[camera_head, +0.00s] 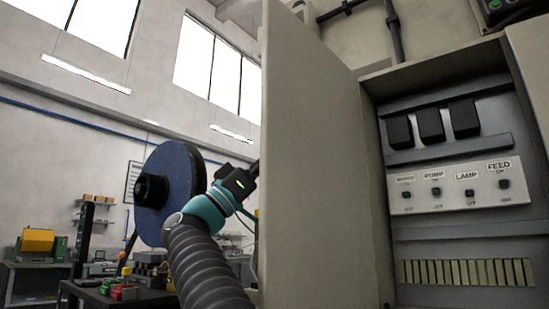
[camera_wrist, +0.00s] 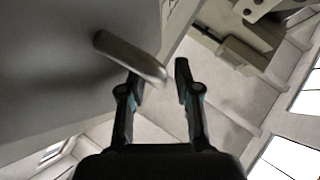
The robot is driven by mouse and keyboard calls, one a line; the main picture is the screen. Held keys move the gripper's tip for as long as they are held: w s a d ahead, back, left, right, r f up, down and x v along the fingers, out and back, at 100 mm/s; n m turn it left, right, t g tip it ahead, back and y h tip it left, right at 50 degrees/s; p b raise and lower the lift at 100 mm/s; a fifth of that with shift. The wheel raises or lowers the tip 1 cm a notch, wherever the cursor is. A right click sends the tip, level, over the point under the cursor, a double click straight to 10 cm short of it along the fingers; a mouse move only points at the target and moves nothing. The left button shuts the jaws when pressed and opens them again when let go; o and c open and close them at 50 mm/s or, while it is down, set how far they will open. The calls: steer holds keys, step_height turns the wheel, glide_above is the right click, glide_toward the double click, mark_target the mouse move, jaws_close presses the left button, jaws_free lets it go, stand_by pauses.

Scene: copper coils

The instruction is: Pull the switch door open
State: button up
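The switch door (camera_head: 318,170) of the grey cabinet stands swung open, its edge towards me in the head view. Its inside face shows. In the wrist view, the door's outer face (camera_wrist: 50,80) fills the upper left, with a bar handle (camera_wrist: 122,52) on it. My gripper (camera_wrist: 157,76) has its two fingers apart. The handle's lower end lies over the left fingertip and reaches into the gap; the right fingertip is clear of it. I cannot tell whether the left finger touches the handle. In the head view the fingers are hidden behind the door.
The open cabinet shows black blocks (camera_head: 431,125), a switch panel (camera_head: 458,187) with labels including LAMP and FEED, and a terminal row (camera_head: 468,272). A blue reel (camera_head: 170,193) stands behind my arm. A cluttered bench (camera_head: 125,292) is at lower left.

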steer(key=shift+w+a+f+t, duration=0.15)
steer(key=shift+f+t, duration=0.05)
steer(key=shift+t, duration=0.1)
steer(key=v, duration=1.2)
steer(key=shift+r, duration=0.15)
